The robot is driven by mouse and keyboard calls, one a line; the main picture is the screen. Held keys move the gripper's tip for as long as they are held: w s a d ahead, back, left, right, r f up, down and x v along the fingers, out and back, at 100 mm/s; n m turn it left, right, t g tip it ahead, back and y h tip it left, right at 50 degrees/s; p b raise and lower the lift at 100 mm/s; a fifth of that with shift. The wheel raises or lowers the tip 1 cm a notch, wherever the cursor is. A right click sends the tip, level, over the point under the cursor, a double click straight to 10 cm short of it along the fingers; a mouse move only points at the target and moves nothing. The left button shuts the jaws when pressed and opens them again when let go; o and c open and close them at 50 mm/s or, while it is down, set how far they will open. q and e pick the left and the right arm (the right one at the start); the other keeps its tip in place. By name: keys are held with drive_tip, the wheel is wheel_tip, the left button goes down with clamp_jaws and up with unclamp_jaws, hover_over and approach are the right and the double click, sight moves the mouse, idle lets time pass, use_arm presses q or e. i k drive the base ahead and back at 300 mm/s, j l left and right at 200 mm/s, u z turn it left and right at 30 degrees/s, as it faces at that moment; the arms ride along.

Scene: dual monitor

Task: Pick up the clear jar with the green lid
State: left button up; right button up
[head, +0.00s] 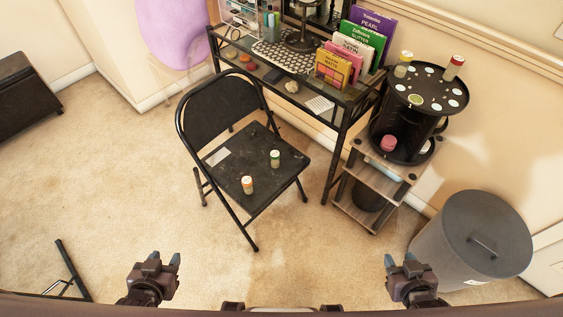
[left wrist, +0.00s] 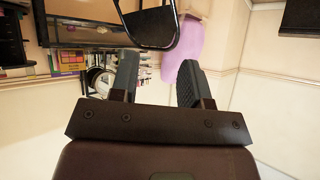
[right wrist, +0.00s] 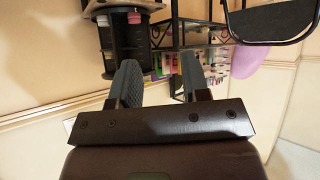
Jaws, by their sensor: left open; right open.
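Two small jars stand upright on the seat of the black folding chair (head: 238,150). The rear jar (head: 275,158) shows green with a pale top. The front jar (head: 247,185) shows tan or orange with a pale top. They are too small to tell for sure which has a green lid over clear glass. My left gripper (head: 165,260) is open and empty, in front of the chair and to its left. My right gripper (head: 399,260) is open and empty, in front and to the right. Neither touches anything. Neither jar can be made out in the wrist views.
A black round organizer (head: 445,93) holds more small jars on a wooden shelf stand (head: 378,180). A grey bin (head: 472,240) stands at right. Carpet before the chair is clear.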

sight(274, 154)
drive_tip(key=z, duration=1.25)
drive_tip(key=j+z, duration=0.1)
drive_tip(key=j, duration=0.25)
drive_tip(key=k+j+z, duration=0.15)
drive_tip(key=j, duration=0.2)
drive_tip(key=k+j, duration=0.1)
drive_tip(key=j, duration=1.5)
drive_tip(key=k+j, duration=0.15)
drive_tip(key=j, duration=0.7)
drive_tip(key=k+j, duration=0.1)
drive_tip(key=j, duration=0.7)
